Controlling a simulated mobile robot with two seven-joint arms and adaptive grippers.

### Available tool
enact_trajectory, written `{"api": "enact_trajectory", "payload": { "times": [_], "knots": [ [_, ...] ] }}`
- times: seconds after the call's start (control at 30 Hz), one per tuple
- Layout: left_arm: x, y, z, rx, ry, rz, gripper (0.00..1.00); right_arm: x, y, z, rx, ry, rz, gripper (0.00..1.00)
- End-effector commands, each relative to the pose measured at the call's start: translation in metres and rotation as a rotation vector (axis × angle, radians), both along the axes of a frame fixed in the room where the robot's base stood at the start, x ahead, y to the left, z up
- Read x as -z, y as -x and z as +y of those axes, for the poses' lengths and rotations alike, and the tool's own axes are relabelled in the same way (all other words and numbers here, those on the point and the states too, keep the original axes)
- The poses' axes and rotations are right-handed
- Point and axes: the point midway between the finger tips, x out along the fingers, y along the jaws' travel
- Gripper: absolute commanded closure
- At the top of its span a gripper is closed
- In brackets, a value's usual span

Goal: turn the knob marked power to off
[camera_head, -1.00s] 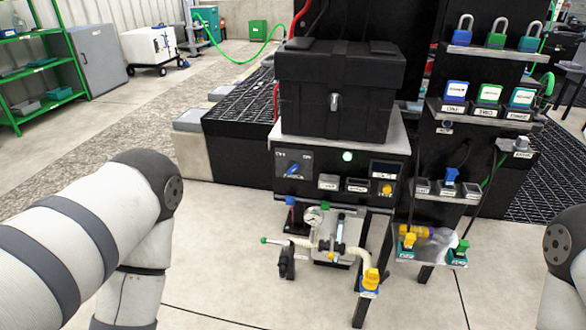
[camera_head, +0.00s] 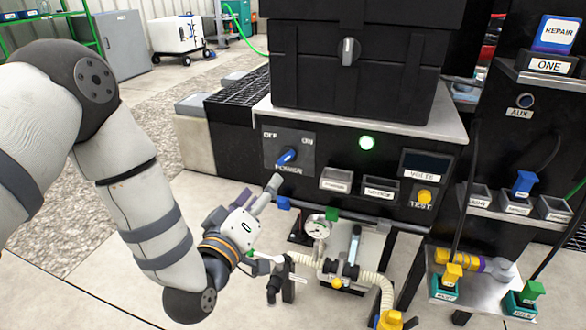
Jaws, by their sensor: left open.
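The blue power knob (camera_head: 287,157) sits on a dark plate on the front panel (camera_head: 325,160), with OFF at its upper left, ON at its upper right and POWER below. The knob is tilted, its upper end leaning right toward ON. My left gripper (camera_head: 262,192) is open and empty, below and slightly left of the knob, its fingers pointing up toward the panel. It looks apart from the knob. My right gripper is out of view.
A black case (camera_head: 400,70) stands on top of the bench. A gauge (camera_head: 317,227), hoses and a yellow-ended fitting (camera_head: 390,319) sit below the panel. A yellow test button (camera_head: 424,196) is at the panel's right. Open floor lies left of the bench.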

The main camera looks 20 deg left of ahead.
Motion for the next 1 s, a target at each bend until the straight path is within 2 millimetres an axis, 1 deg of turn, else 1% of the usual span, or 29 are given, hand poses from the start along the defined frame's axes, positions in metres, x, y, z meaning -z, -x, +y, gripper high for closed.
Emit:
{"api": "enact_trajectory", "payload": {
  "times": [0.03,0.13,0.3,0.4,0.5,0.63,0.87,0.9,0.97,1.0],
  "knots": [
    [-0.004,-0.006,0.000,-0.002,0.005,-0.016,0.42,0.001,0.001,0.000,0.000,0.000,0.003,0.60],
    [-0.006,-0.024,0.000,-0.002,0.005,-0.019,0.42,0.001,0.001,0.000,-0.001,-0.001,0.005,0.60],
    [-0.004,-0.068,-0.002,-0.001,0.003,-0.015,0.42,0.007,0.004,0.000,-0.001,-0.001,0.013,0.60],
    [-0.003,-0.091,-0.003,-0.001,0.002,-0.013,0.42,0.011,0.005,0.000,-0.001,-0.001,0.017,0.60],
    [-0.003,-0.107,-0.004,-0.001,0.001,-0.011,0.42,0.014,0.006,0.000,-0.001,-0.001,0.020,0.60],
    [-0.004,-0.118,-0.004,-0.001,0.002,-0.010,0.42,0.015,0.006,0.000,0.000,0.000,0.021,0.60],
    [-0.004,-0.120,-0.004,-0.001,0.001,-0.008,0.42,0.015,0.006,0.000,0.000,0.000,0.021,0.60],
    [-0.004,-0.120,-0.004,-0.001,0.001,-0.008,0.44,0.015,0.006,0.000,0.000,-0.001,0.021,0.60],
    [-0.004,-0.120,-0.004,-0.001,0.001,-0.008,0.58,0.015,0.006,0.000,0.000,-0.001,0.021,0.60],
    [-0.004,-0.120,-0.004,-0.001,0.001,-0.008,0.67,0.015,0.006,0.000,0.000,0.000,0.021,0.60]
  ]
}}
